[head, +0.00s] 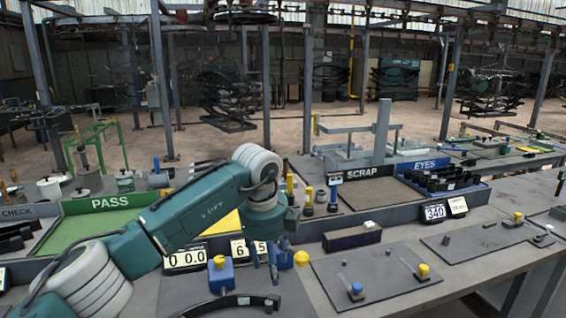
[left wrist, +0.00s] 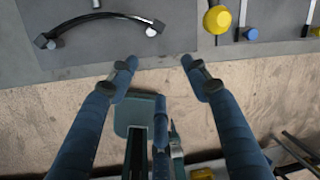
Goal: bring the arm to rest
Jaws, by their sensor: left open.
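My left arm (head: 205,200) comes in from the left in the head view and reaches over the bench, bent downward at the wrist. My left gripper (head: 268,264) points down near the blue block with a yellow knob (head: 221,274). In the left wrist view the gripper (left wrist: 158,64) is open, with nothing between its fingers, near the bench's edge. A black curved spring (head: 232,301) lies on the grey bench plate, apart from the fingers. It also shows in the left wrist view (left wrist: 98,18). My right gripper is not in view.
Number displays (head: 186,259) stand close behind the gripper. A dark fixture plate (head: 375,272) with yellow and blue knobs lies to the right. The green PASS tray (head: 110,202), SCRAP tray (head: 361,173) and blue EYES tray (head: 425,164) stand farther back.

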